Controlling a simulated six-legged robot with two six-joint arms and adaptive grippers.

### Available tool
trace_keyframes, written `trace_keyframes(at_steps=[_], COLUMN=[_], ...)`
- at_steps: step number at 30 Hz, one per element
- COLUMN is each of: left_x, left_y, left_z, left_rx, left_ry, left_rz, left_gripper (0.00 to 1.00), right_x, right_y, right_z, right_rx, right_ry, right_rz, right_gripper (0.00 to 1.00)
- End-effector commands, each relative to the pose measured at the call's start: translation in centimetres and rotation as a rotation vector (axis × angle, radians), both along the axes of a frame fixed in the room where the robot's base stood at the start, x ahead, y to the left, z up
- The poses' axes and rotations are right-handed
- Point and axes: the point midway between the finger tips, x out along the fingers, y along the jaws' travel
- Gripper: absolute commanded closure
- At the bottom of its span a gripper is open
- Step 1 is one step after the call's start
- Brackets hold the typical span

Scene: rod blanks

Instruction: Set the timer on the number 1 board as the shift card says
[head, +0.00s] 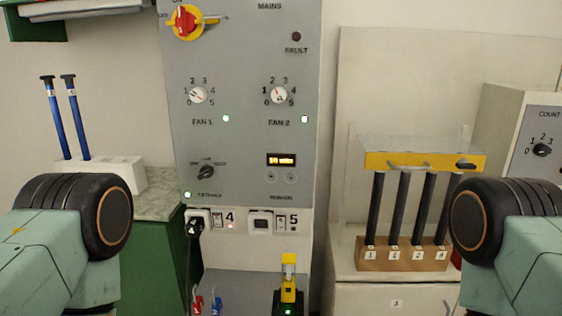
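A grey control panel (245,130) marked MAINS stands in the middle of the head view. I cannot see a board number on it. A small lit amber display (281,160) sits low on its right side, with two small round buttons (281,177) under it. Its reading looks like 10 with blurred letters after it. No shift card can be made out. My arm links show at the lower left and lower right, but neither gripper is in view.
The panel also has a red and yellow mains switch (185,20), two fan dials (198,95) and a black selector knob (206,171). A plug sits in socket 4 (199,218). Right stands a guarded rack (402,254) of black rods; left, two blue rods (78,118) in a white block.

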Motion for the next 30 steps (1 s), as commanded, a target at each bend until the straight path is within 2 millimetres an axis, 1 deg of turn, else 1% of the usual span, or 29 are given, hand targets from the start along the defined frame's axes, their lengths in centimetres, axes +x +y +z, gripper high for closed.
trace_keyframes(at_steps=[4,18,30], left_x=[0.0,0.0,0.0], left_y=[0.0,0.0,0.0], left_z=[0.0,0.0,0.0], left_rx=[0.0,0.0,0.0], left_ry=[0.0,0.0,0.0], left_rz=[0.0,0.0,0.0], left_gripper=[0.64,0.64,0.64], right_x=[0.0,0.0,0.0], right_y=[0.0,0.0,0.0], right_z=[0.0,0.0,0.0], right_rx=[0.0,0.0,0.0], right_ry=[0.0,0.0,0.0], right_rz=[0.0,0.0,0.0], right_gripper=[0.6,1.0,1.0])
